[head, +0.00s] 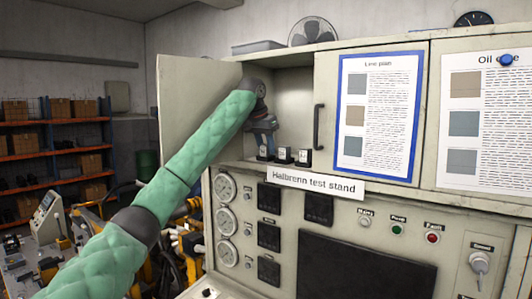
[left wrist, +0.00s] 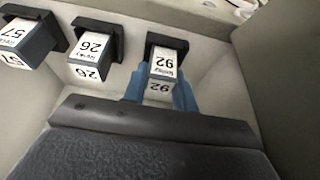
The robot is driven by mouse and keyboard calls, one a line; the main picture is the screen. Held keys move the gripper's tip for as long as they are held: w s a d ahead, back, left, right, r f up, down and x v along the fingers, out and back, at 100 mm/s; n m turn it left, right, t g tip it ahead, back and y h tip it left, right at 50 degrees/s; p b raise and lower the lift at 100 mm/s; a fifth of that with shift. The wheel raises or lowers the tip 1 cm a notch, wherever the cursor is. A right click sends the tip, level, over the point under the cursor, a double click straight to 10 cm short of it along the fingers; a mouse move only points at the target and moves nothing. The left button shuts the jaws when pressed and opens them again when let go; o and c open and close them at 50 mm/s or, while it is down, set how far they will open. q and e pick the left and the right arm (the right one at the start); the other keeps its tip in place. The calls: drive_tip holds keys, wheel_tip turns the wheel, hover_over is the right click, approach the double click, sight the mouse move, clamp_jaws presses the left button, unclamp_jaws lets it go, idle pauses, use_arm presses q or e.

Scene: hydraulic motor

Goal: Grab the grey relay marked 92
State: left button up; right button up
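The grey relay marked 92 (left wrist: 166,66) sits upright in a black socket, at the right of a row of relays in the left wrist view. In the head view it appears to be the leftmost relay (head: 264,153) on the cabinet's shelf. My left gripper (left wrist: 160,92) has its blue fingers on both sides of this relay, very close to it. Whether they press on it cannot be told. In the head view the left gripper (head: 268,140) points down into the open cabinet, right above the leftmost relay. My right gripper is not in view.
A relay marked 26 (left wrist: 91,52) and one marked 57 (left wrist: 25,40) stand beside it. The cabinet door (head: 190,110) is open at left. A panel with a line plan (head: 380,110) bounds the opening at right. A "Halbrenn test stand" sign (head: 315,184) hangs below the shelf.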

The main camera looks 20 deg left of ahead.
use_arm(q)
drive_tip(key=c, duration=0.3)
